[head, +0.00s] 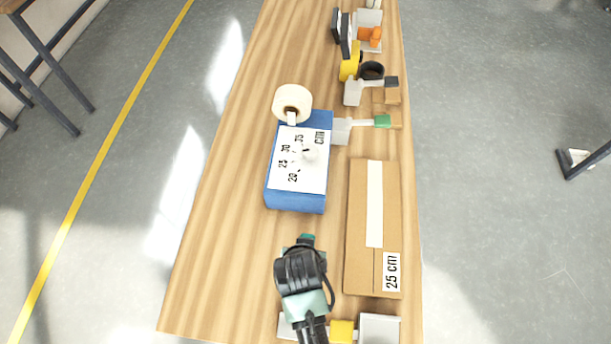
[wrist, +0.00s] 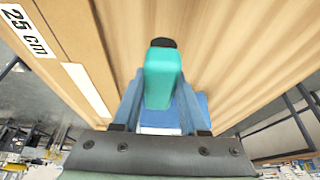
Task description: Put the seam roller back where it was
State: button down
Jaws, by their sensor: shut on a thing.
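My gripper (head: 302,258) is over the near part of the wooden table, left of the long cardboard box. It is shut on a tool with a teal handle, which I take to be the seam roller (head: 307,238). In the wrist view the teal handle of the seam roller (wrist: 163,78) stands between the fingers of my gripper (wrist: 158,112), with a dark round end beyond. Its roller end cannot be made out. In the head view my wrist hides most of it. I cannot tell whether it touches the table.
A blue box (head: 295,201) with a marked white sheet and a white roll (head: 292,103) stands ahead. The cardboard box (head: 360,240) labelled 25 cm lies to the right. A green-handled scraper (head: 342,131) and other tools line the far right edge. The left strip is clear.

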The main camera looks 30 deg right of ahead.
jog(key=shift+f, duration=2.25)
jog(key=shift+f, duration=0.15)
jog(key=shift+c, duration=2.2)
grip_release()
jog(key=v, duration=1.2)
jog(key=shift+d, duration=0.1)
